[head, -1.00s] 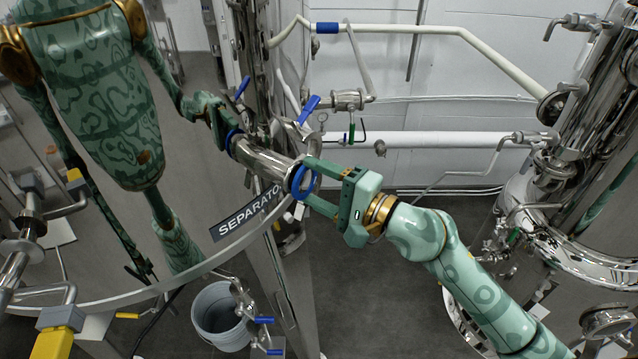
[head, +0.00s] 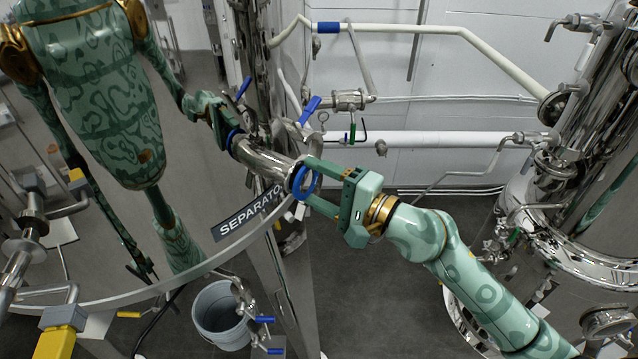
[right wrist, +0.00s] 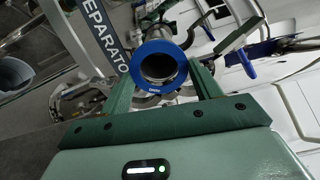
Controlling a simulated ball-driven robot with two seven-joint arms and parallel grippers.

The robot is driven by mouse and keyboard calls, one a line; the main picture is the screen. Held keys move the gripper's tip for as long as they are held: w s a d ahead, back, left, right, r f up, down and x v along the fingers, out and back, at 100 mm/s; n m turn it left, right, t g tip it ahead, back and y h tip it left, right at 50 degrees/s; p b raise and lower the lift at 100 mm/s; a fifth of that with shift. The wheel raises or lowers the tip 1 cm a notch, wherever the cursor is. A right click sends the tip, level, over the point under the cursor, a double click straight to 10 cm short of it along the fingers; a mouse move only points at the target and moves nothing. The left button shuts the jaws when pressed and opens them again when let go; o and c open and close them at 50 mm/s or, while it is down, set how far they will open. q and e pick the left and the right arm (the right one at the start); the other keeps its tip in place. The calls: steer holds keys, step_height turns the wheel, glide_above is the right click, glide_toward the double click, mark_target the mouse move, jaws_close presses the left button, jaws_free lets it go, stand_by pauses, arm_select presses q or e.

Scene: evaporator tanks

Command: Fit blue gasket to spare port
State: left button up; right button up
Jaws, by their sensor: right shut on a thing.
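The blue gasket (head: 296,181) is a ring held between the fingertips of my right gripper (head: 306,181). In the right wrist view the gasket (right wrist: 135,68) faces the camera, with the fingers on either side of it. The spare port (head: 277,166) is a shiny pipe stub on the tank wall. The gasket is at its open end and looks lined up with the bore, which shows through the ring. I cannot tell whether the gasket is seated or just in front of the rim. My left gripper shows only as a reflection, if at all.
The mirror-like separator tank (head: 190,180) fills the left and reflects my body. Blue-handled valves (head: 311,106) and pipes sit above and behind the port. A grey bucket (head: 220,316) stands on the floor below. Another steel tank (head: 600,225) stands at the right.

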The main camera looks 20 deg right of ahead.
steer(key=shift+x, duration=0.9)
steer(key=o, duration=1)
steer(key=shift+a, duration=0.1)
steer(key=shift+v, duration=2.35)
steer(key=shift+s+d+b, duration=0.3)
steer(key=shift+s+d, duration=0.15)
steer(key=shift+d, duration=0.05)
